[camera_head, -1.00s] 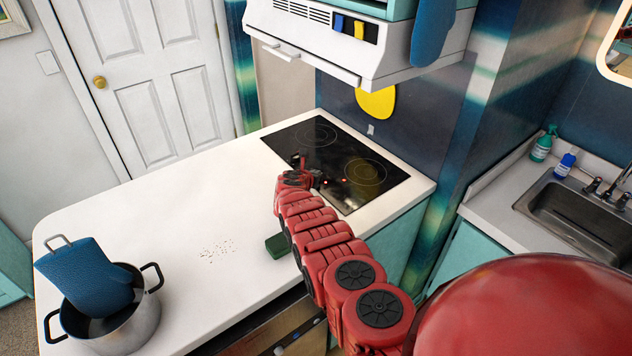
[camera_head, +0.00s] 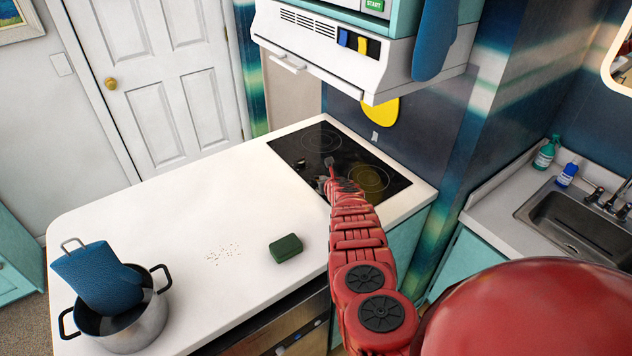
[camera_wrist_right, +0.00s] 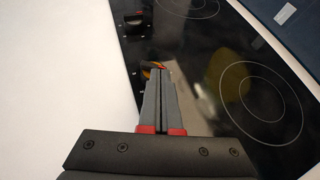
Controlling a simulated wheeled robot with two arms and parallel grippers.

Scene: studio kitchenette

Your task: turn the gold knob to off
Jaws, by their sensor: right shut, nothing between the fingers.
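The gold knob (camera_wrist_right: 148,72) shows in the right wrist view as a small gold and orange patch on the left edge of the black cooktop (camera_wrist_right: 205,55). Grey fingers hide much of it. My right gripper (camera_wrist_right: 160,73) is shut and empty, its fingertips right at the knob; I cannot tell whether they touch it. A second, dark knob (camera_wrist_right: 133,20) with an orange mark sits farther up the same edge. In the head view my right arm reaches over the counter to the cooktop (camera_head: 345,147) and hides the gold knob. My left gripper is not in view.
A green sponge (camera_head: 286,248) and scattered crumbs (camera_head: 222,254) lie on the white counter (camera_head: 190,210). A white range hood (camera_head: 325,50) hangs above the cooktop.

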